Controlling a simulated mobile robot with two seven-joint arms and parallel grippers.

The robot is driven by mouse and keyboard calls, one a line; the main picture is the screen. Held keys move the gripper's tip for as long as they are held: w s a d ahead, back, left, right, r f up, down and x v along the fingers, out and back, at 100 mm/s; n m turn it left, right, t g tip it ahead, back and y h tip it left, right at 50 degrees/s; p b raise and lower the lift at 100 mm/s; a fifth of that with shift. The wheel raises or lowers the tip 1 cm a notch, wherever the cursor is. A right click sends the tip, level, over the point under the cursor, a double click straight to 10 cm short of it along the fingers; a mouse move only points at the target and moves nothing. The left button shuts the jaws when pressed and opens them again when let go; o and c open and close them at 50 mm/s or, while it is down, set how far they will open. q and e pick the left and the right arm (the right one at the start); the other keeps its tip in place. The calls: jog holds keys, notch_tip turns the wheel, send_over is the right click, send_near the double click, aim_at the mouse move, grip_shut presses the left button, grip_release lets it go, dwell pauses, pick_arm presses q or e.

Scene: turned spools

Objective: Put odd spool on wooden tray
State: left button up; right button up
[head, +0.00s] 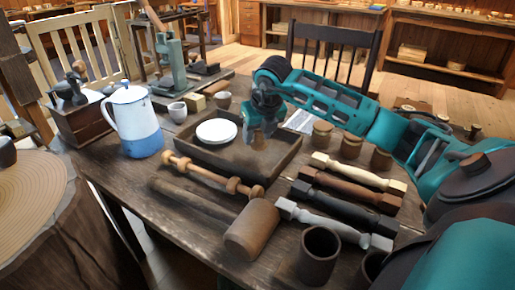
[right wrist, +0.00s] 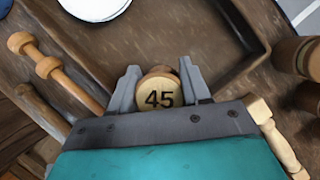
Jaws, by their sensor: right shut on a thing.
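My right gripper (head: 261,128) points down inside the outline of the dark wooden tray (head: 203,160). It is shut on a light wooden spool (head: 259,143), partly hidden by the fingers. In the right wrist view the spool (right wrist: 160,93) shows its round top marked 45 between the two grey fingers. I cannot tell whether it touches the tray floor. Three other spools stand right of the tray: one (head: 322,134), a second (head: 351,146) and a third (head: 381,158). My left gripper is not in view.
Several turned spindles (head: 345,190) and a wooden mallet (head: 252,230) lie in front of the tray. A dark cup (head: 318,258) stands near the front edge. A white and blue jug (head: 134,122) stands at left. The tray's front half looks clear.

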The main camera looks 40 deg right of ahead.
aim_at(258, 146)
notch_tip(258, 146, down, 4)
jog(key=shift+f+b, duration=0.1)
jog(key=shift+b, duration=0.25)
jog(key=shift+f, duration=0.15)
jog(key=o, duration=1.1)
